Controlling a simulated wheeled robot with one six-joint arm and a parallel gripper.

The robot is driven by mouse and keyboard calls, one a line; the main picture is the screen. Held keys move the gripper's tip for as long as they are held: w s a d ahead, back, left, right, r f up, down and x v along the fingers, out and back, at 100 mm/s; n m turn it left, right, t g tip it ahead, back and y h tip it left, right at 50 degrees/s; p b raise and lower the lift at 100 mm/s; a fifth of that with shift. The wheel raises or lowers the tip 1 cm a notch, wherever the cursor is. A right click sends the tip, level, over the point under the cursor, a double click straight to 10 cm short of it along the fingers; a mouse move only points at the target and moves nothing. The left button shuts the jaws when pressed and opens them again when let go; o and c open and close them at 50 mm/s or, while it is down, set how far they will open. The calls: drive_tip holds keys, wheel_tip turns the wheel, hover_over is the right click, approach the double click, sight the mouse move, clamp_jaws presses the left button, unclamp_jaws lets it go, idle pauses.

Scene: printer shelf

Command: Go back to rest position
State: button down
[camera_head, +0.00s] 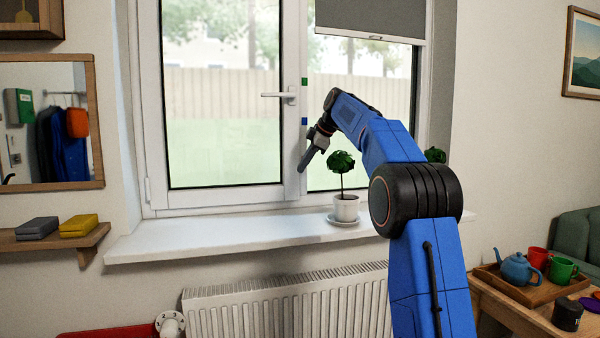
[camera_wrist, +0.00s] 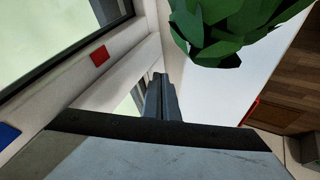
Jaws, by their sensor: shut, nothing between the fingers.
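My gripper (camera_head: 304,164) is shut and empty. In the head view it points down to the left, at the end of my raised blue arm, in front of the window frame between the two panes. Its closed fingers (camera_wrist: 161,98) also show in the wrist view, with nothing between them. The white window handle (camera_head: 280,95) is level, above and left of the gripper. A small potted plant (camera_head: 342,185) stands on the sill, below and right of the gripper. Its green leaves (camera_wrist: 228,28) show close to the fingers in the wrist view, apart from them.
The white sill (camera_head: 215,236) is clear left of the plant. A radiator (camera_head: 290,305) sits below it. A small shelf (camera_head: 60,243) at left holds a grey and a yellow box. At right, a wooden tray (camera_head: 520,290) holds a blue teapot (camera_head: 518,268) and red and green mugs.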

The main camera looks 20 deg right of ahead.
drive_tip(key=v, duration=0.6)
drive_tip(key=s+a+f+m+h, duration=0.1)
drive_tip(key=s+a+f+m, duration=0.25)
drive_tip(key=s, duration=0.65)
drive_tip(key=s+a+f+m, duration=0.2)
drive_tip(key=s+f, duration=0.2)
drive_tip(key=s, duration=0.5)
drive_tip(key=s+a+f+m+h, duration=0.1)
drive_tip(key=s+a+f+m, duration=0.2)
drive_tip(key=s, duration=0.7)
drive_tip(key=s+f+m+g+h, duration=0.1)
drive_tip(key=s+f+m, duration=0.5)
drive_tip(key=s+f, duration=2.1)
drive_tip(key=shift+s+f+m+h, duration=0.25)
drive_tip(key=shift+f+m+h, duration=0.1)
drive_tip(key=shift+f+h, duration=0.05)
drive_tip(key=shift+a+r, duration=0.1)
